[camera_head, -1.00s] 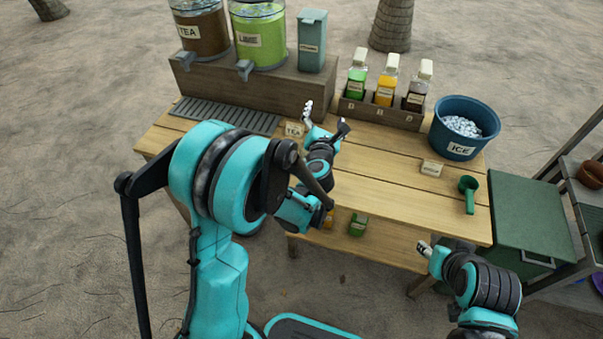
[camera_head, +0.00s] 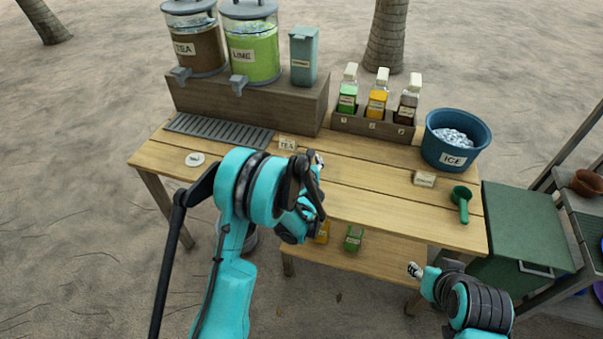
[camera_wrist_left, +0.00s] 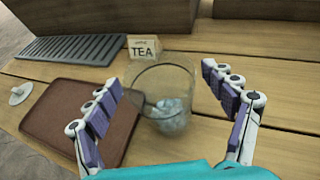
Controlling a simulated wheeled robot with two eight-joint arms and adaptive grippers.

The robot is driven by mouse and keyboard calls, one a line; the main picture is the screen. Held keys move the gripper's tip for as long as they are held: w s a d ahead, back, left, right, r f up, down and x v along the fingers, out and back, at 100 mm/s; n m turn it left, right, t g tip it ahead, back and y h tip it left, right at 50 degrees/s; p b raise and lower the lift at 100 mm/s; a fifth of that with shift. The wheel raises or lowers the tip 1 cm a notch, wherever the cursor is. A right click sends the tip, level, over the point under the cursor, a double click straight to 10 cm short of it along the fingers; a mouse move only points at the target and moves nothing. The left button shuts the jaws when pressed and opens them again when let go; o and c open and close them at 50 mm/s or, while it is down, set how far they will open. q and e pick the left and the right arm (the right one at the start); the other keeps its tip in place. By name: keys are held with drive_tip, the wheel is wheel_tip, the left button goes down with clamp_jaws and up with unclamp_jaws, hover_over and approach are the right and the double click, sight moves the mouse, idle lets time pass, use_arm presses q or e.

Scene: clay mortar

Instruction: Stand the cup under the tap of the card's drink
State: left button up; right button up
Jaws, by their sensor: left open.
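The cup (camera_wrist_left: 161,82) is clear, upright and holds ice, in the left wrist view. My left gripper (camera_wrist_left: 172,100) is open, with its fingers on either side of the cup and gaps visible. In the head view this gripper is partly hidden behind my arm, and the cup is hidden. The card (camera_head: 287,143) reads TEA; it also shows behind the cup in the wrist view (camera_wrist_left: 143,48). The tea dispenser (camera_head: 203,50) has a grey tap (camera_head: 181,73) above the slatted drip grate (camera_head: 219,132). My right gripper (camera_head: 415,270) is low at the right, away from the cup.
The lime dispenser (camera_head: 252,55) and its tap (camera_head: 238,83) stand right of the tea. A brown tray (camera_wrist_left: 62,122) lies left of the cup. A white disc (camera_head: 195,159), bottle rack (camera_head: 372,127), ice bucket (camera_head: 455,155) and green scoop (camera_head: 461,200) are on the table.

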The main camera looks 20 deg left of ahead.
use_arm(q)
drive_tip(key=shift+r, duration=0.1)
drive_tip(key=c, duration=1.8)
use_arm(e)
drive_tip(key=shift+r, duration=0.1)
wheel_tip(320, 180, up, 6)
drive_tip(key=p, duration=0.6)
drive_tip(key=shift+f, duration=0.2)
drive_tip(key=shift+c, duration=1)
use_arm(q)
drive_tip(key=s+d+r, duration=0.1)
drive_tip(key=d+r, duration=0.2)
drive_tip(key=s+d+r, duration=0.2)
drive_tip(key=d+r, duration=0.1)
drive_tip(key=r, duration=0.1)
drive_tip(key=s+d+r, duration=0.2)
drive_tip(key=d+r, duration=0.2)
drive_tip(key=shift+d, duration=0.1)
use_arm(e)
drive_tip(key=shift+a, duration=0.1)
